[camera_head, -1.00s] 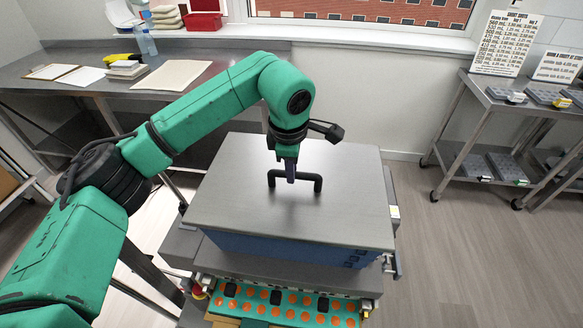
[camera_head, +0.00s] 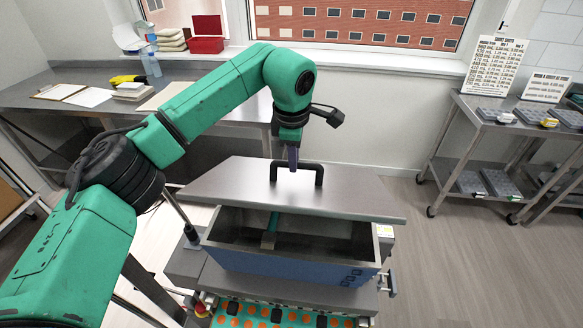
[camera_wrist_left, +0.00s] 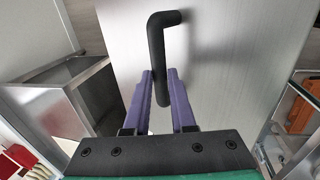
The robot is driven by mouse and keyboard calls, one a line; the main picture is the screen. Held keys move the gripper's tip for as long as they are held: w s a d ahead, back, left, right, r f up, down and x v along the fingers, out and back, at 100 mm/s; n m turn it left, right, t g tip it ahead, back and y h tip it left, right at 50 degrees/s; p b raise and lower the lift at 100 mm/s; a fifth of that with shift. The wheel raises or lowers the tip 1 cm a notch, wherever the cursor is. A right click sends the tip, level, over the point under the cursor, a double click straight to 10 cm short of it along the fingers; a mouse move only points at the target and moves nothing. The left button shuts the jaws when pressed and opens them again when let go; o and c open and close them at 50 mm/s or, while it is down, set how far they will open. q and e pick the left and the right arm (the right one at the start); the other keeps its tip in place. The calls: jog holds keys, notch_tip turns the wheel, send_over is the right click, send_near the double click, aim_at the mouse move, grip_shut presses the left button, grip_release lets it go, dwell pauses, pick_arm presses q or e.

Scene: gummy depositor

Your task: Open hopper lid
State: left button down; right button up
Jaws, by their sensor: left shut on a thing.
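The hopper lid (camera_head: 225,187) is a flat grey metal plate with a black bar handle (camera_head: 318,167). It is raised and tilted, with its near edge above the hopper (camera_head: 290,268), a blue-fronted box whose inside shows. A teal rod-like part (camera_head: 270,228) shows inside the hopper. My left gripper (camera_head: 292,162) is shut on the black handle. In the left wrist view, the purple fingers (camera_wrist_left: 161,82) stand on either side of the handle bar (camera_wrist_left: 155,50), with the lid surface (camera_wrist_left: 225,70) behind. My right gripper is not in view.
A tray with orange rounds (camera_head: 240,309) sits below the hopper at the front. A steel counter (camera_head: 50,80) with papers and bottles stands at the back left. A wheeled cart (camera_head: 500,125) with moulds stands at the right. Floor between is clear.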

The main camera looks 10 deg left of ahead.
pick_arm(q)
jog(key=shift+w+a+r+p, duration=0.1)
jog(key=shift+w+r+p, duration=0.65)
jog(key=shift+w+r, duration=0.2)
jog(key=shift+w+r+p, duration=0.25)
jog(key=shift+w+p, duration=0.3)
jog(key=shift+w, duration=0.05)
